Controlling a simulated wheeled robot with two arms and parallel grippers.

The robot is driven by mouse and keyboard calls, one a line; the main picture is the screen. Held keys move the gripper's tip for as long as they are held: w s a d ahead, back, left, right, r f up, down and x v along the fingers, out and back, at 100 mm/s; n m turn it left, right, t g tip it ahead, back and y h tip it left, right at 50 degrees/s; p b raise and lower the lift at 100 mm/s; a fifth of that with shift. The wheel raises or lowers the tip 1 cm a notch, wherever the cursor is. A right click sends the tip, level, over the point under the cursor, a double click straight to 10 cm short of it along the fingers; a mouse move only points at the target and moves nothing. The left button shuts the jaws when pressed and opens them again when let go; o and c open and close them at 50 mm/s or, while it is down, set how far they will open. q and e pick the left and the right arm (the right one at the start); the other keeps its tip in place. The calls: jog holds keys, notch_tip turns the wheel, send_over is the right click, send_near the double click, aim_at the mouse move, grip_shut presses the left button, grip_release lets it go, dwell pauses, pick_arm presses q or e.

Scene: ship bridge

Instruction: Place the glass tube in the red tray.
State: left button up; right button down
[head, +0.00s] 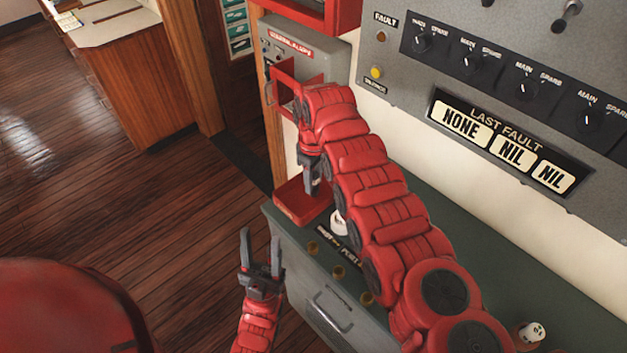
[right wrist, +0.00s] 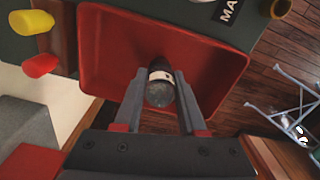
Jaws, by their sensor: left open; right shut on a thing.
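The red tray (head: 290,212) sits at the far left corner of the green-topped cabinet in the head view. It fills the upper middle of the right wrist view (right wrist: 105,50). My right gripper (head: 313,188) points down over the tray. In the right wrist view it (right wrist: 160,80) is shut on the glass tube (right wrist: 160,92), which looks dark with a pale band and a grey end. The tube appears over the tray; I cannot tell whether it touches the floor of it. My left gripper (head: 261,245) is open and empty, left of the cabinet front.
A white round item (head: 338,223) stands on the cabinet top (head: 470,290) beside the tray. Another white item (head: 532,331) is at the lower right. A grey fault panel (head: 500,120) hangs on the wall above. Yellow (right wrist: 30,22) and red (right wrist: 41,65) knobs show beside the tray.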

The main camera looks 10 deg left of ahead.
jog(key=c, duration=0.9)
grip_release()
jog(key=shift+f, duration=0.2)
jog(key=o, duration=0.4)
jog(key=shift+r, duration=0.1)
